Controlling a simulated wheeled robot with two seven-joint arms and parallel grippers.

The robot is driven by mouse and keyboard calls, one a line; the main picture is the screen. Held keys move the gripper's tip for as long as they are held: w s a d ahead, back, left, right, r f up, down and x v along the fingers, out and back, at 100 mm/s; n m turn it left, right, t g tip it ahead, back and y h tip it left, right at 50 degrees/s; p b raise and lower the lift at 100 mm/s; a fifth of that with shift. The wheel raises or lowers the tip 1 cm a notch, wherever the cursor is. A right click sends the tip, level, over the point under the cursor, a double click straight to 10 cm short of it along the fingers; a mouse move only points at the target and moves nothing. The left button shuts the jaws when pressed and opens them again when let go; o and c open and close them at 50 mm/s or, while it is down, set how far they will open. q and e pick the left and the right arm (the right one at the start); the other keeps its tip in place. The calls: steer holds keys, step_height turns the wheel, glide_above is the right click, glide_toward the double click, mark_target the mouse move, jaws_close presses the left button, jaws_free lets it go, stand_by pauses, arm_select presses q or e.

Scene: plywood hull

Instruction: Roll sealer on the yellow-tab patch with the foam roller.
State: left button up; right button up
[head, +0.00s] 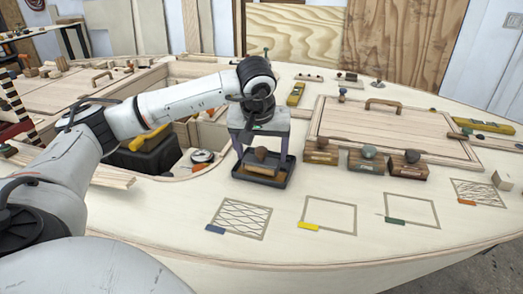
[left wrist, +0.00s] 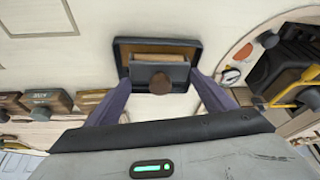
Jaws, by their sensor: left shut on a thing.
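The foam roller (head: 257,188) is a tan roller under a grey crosspiece, with a brown knob facing my wrist. It sits in a shallow dark tray (head: 282,183). My left gripper (head: 262,163) points down over the tray, its fingers shut on the two ends of the grey crosspiece. In the left wrist view the roller (left wrist: 160,58) shows between the fingertips (left wrist: 161,80). The yellow-tab patch (head: 330,215) is a plain outlined square to the right and nearer; its yellow tab (head: 308,226) is at its lower left. My right gripper is not in view.
A blue-tab patch (head: 240,217) and an orange-tab patch (head: 478,192) carry line patterns. The green-tab patch (head: 411,210) is plain inside. Several knobbed wooden blocks (head: 367,162) stand right of the tray. An open hatch with a black case (head: 147,153) lies to its left.

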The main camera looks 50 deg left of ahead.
mark_target(261, 149)
arm_select(q)
step_height(261, 149, up, 4)
steer(key=shift+f+p, duration=0.25)
steer(key=shift+p, duration=0.95)
steer(key=shift+c, duration=0.2)
step_height(261, 149, up, 4)
steer(key=p, duration=0.3)
steer(key=shift+r, duration=0.1)
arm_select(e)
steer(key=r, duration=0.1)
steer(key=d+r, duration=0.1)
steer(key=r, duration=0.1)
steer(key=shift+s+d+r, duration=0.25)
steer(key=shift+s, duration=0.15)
